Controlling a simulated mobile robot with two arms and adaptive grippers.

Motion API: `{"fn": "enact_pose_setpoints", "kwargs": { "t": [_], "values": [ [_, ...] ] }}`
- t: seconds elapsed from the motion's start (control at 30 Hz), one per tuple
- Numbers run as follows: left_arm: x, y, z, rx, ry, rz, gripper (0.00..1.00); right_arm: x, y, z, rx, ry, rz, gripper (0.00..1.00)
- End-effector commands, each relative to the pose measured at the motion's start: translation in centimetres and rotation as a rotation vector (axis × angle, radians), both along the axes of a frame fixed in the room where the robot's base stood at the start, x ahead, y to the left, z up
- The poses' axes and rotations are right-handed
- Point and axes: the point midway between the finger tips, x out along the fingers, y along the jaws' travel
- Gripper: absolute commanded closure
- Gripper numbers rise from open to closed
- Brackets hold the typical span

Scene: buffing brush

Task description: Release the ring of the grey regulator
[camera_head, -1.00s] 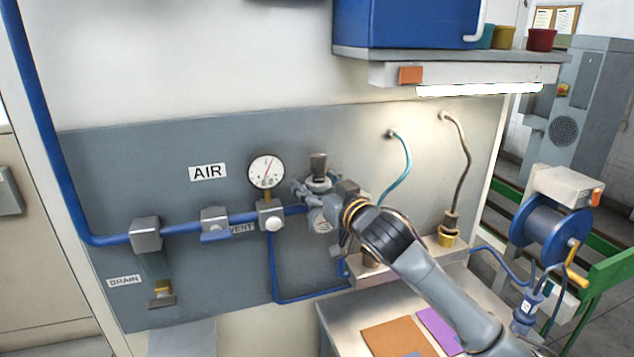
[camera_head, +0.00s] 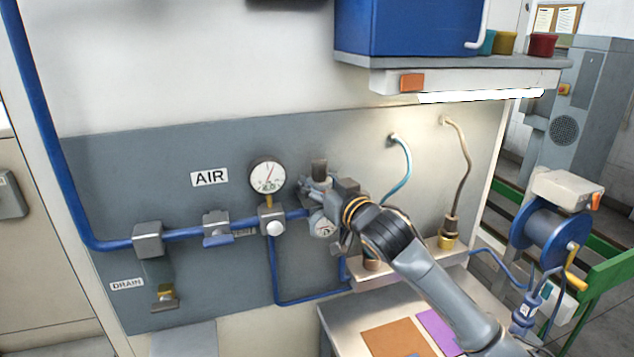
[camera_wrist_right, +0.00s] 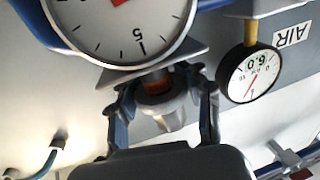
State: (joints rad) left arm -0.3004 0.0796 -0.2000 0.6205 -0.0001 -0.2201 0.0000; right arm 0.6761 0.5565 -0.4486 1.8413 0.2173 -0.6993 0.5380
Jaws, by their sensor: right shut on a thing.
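The grey regulator (camera_head: 322,222) sits on the blue pipe run, right of the round gauge, with a dark knob (camera_head: 319,167) on top. My right gripper (camera_head: 317,188) reaches it from the right and is shut on it just below the dark knob; its fingers partly cover the regulator. In the right wrist view my gripper (camera_wrist_right: 163,88) has one finger on each side of a grey part with an orange band (camera_wrist_right: 157,83), beneath a bracket and a large dial. The ring itself is hard to make out. My left gripper is not in view.
The AIR gauge (camera_head: 268,175) is close left of the gripper; it also shows in the wrist view (camera_wrist_right: 248,76). Blue pipe (camera_head: 183,228) with grey fittings runs along the panel. A shelf (camera_head: 455,60) overhangs above. A workbench (camera_head: 340,320) lies below, and a hose reel (camera_head: 550,232) stands right.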

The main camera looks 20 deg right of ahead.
Motion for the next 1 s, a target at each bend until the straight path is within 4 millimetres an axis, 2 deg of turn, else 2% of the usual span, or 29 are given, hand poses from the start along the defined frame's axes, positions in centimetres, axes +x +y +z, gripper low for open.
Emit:
{"fn": "enact_pose_setpoints", "kwargs": {
  "t": [0.07,0.1,0.2,0.5,0.63,0.77,1.0],
  "values": [
    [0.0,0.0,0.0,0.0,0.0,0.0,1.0,-0.1,0.0,0.4,0.001,-0.01,0.001,1.0],
    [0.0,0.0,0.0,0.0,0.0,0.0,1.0,-0.1,0.0,0.4,0.002,-0.011,0.001,0.48],
    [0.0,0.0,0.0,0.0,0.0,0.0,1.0,-0.1,0.0,0.4,0.001,-0.01,0.001,0.28],
    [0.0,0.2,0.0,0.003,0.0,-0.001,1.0,-0.1,0.0,0.3,0.001,-0.007,0.001,0.27],
    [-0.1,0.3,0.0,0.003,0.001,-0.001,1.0,-0.7,-0.2,0.2,0.001,-0.007,0.001,0.27],
    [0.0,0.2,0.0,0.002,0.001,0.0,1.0,-2.6,-0.6,0.2,-0.001,-0.006,0.002,0.27],
    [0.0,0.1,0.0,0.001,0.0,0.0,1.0,-7.8,-1.8,0.2,-0.001,-0.006,0.002,0.27]
  ]
}}
